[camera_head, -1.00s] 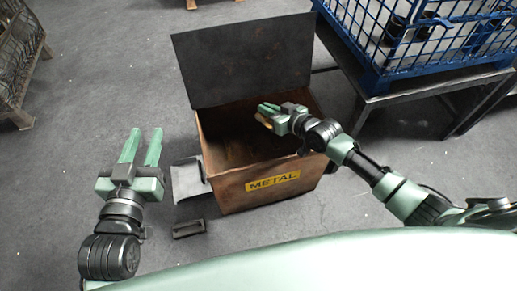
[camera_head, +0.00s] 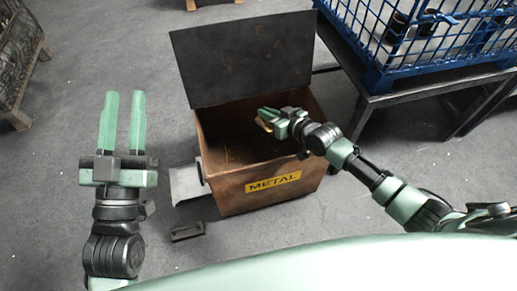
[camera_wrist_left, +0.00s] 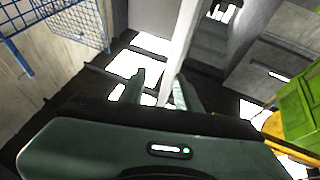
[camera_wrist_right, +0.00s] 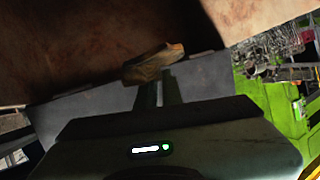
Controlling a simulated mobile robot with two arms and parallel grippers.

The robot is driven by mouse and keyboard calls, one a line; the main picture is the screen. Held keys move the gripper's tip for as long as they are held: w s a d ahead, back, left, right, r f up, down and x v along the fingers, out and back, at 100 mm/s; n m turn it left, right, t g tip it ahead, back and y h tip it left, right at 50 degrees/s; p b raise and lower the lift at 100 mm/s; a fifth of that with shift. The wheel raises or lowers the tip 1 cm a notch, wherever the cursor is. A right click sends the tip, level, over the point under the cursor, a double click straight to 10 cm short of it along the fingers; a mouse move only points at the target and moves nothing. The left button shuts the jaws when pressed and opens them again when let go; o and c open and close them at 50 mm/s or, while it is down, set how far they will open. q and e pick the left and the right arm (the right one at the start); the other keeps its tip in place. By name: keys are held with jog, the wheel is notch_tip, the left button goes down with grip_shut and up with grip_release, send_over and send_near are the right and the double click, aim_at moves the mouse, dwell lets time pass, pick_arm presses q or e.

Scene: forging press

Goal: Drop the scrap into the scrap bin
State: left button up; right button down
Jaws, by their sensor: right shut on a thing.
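The scrap bin (camera_head: 225,191) is a rusty brown box with a yellow METAL label and its dark lid raised at the back. My right gripper (camera_head: 268,114) is over the bin's opening, shut on the scrap (camera_head: 264,124), a small tan-brown piece. The scrap also shows at the fingertips in the right wrist view (camera_wrist_right: 153,65), with rusty bin wall behind it. The fingers cover part of it in the head view. My left gripper (camera_head: 122,112) is open and empty, left of the bin and apart from it.
A blue wire crate (camera_head: 420,50) stands on a dark metal table (camera_head: 425,88) right of the bin. A wire rack (camera_head: 20,55) is at the far left. A small dark block (camera_head: 187,231) lies on the floor before the bin.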

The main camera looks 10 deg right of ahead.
jog(key=c, duration=1.5)
grip_release()
